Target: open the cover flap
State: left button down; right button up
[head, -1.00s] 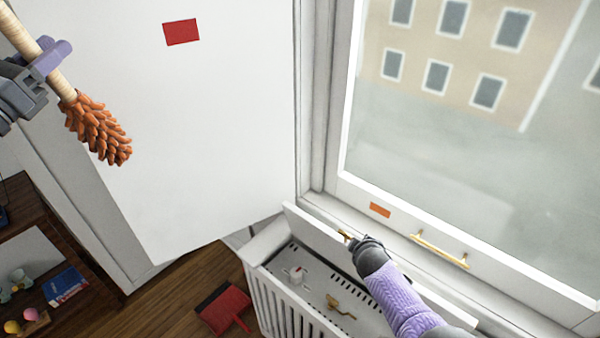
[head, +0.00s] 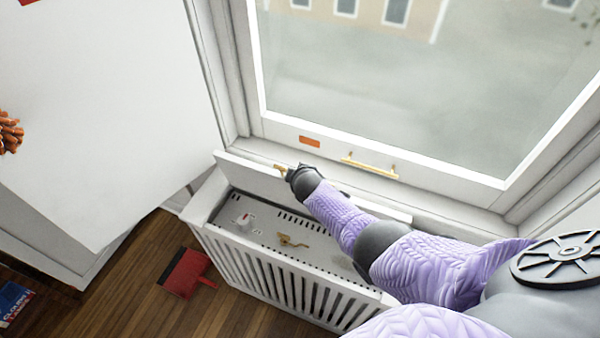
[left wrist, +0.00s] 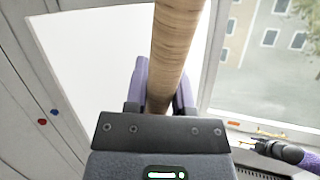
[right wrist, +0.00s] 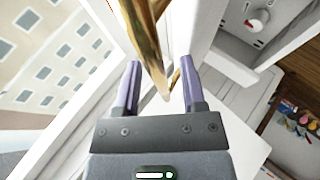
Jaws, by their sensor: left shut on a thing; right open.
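The cover flap (head: 245,172) is a white panel that stands raised along the back of the slatted white radiator cover (head: 270,275), below the window. A small brass knob (head: 280,169) sits on the flap. My right gripper (head: 289,172) is beside this knob. In the right wrist view my right gripper (right wrist: 155,85) has its fingers apart, with brass (right wrist: 148,40) showing between and beyond them; I cannot tell whether they touch it. My left gripper (left wrist: 160,90) is shut on a wooden handle (left wrist: 175,45). Orange bristles (head: 9,132) of this duster show at the head view's left edge.
A white dial (head: 243,222) and a brass valve (head: 290,241) are inside the open cover top. A brass window handle (head: 370,168) is close behind my right arm. A red dustpan (head: 186,272) lies on the wooden floor. A large white panel (head: 100,130) stands at left.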

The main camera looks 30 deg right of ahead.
pick_arm(q)
jog(key=shift+h, duration=0.3)
notch_tip(320, 180, up, 7)
jog(key=p, duration=0.6)
jog(key=shift+s+p, duration=0.1)
jog(key=shift+p, duration=0.3)
notch_tip(320, 180, up, 2)
jog(key=shift+r+p, duration=0.1)
jog(key=shift+p, duration=0.9)
pick_arm(e)
jog(key=v, duration=1.2)
